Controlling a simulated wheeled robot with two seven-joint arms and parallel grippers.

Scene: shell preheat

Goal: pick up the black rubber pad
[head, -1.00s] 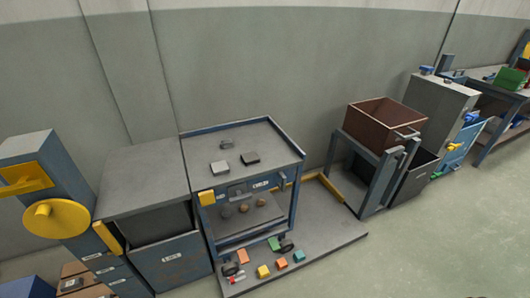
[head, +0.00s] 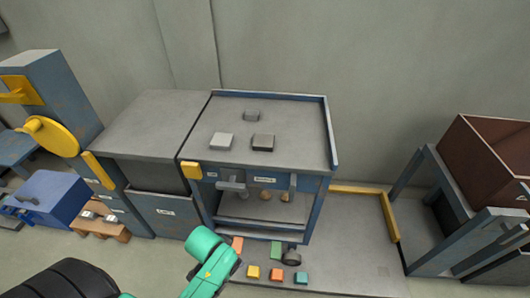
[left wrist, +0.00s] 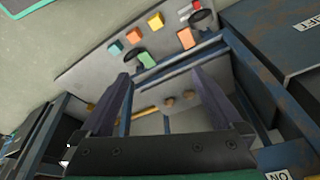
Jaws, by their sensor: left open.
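The black rubber pad appears to be the dark square block (head: 263,142) lying flat on the top of the blue workstation (head: 300,160). The pad is not visible in that view. My right gripper is not in view.
Several coloured blocks (head: 276,274) sit on the floor plate (head: 350,270) before the workstation. Round brown pieces (head: 266,194) are inside it. A grey cabinet (head: 150,125) adjoins on the left. A brown bin (head: 490,160) on a stand is at right.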

